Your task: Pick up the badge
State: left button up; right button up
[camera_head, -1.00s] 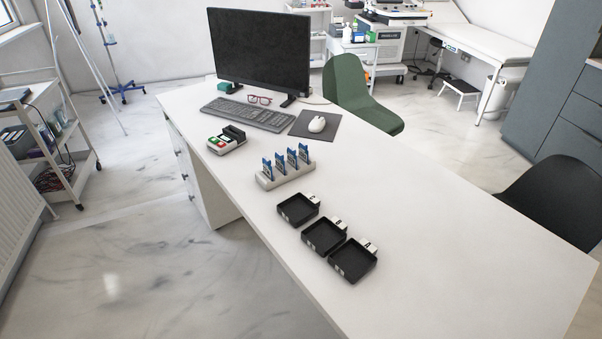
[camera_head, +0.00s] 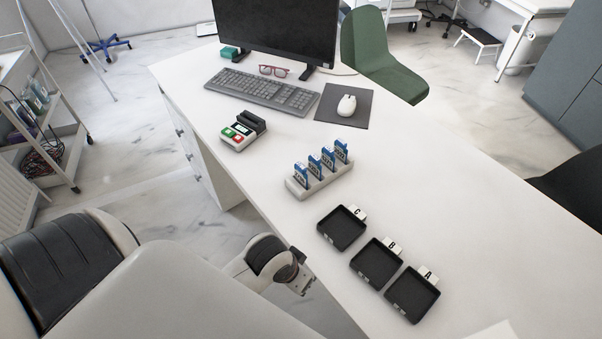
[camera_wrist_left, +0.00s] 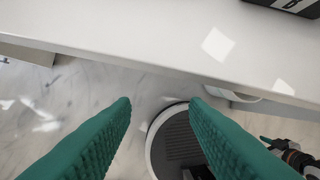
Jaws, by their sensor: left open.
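Several blue-and-white badges (camera_head: 315,166) stand upright in slots of a pale holder (camera_head: 303,190) on the white desk, in the head view. Which one the task means I cannot tell. My left arm comes in from the lower left of the head view, its wrist low at the desk's near edge, with the fingertips not clearly seen there. In the left wrist view my left gripper (camera_wrist_left: 161,103) has its two teal fingers wide apart with nothing between them. It points down over the floor beside the desk edge, away from the badges. My right gripper does not show.
Black trays labelled C (camera_head: 341,230), B (camera_head: 377,263) and A (camera_head: 412,296) lie on the desk nearer me than the holder. A card terminal (camera_head: 243,131), keyboard (camera_head: 262,92), glasses (camera_head: 273,71), mouse (camera_head: 347,105) and monitor (camera_head: 275,30) stand farther back. The desk's right side is clear.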

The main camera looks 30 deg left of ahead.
aim_at(301, 165)
pick_arm(q)
jog(key=w+r, duration=0.2)
jog(key=w+d+r+n, duration=0.1)
jog(key=w, duration=0.1)
jog(key=w+d+r+n+h, duration=0.1)
jog(key=w+r, duration=0.1)
jog(key=w, duration=0.1)
jog(key=shift+r+g, duration=0.3)
jog(key=w, duration=0.1)
jog(key=w+a+n, duration=0.1)
jog(key=w+r+n, duration=0.1)
jog(key=shift+w+a+g, duration=0.3)
jog(key=shift+w+g, duration=0.1)
jog(key=w+a+r+n, duration=0.3)
jog(key=a, duration=0.1)
jog(key=w+a+r+n+g+y, duration=0.1)
jog(key=w+a+r+n, duration=0.2)
jog(key=w+a+n, duration=0.1)
jog(key=w+a+r+n+y, duration=0.1)
jog(key=w+a+r+n, duration=0.2)
jog(key=a+r+n, duration=0.1)
jog(key=shift+w+a+g, duration=0.3)
jog(key=shift+a+g, duration=0.1)
jog(key=shift+a, duration=0.6)
jog(key=f, duration=0.3)
jog(key=f+p, duration=0.1)
jog(key=f, duration=0.7)
jog(key=shift+w+f, duration=0.2)
jog(key=shift+w, duration=0.2)
jog(key=shift+c, duration=0.3)
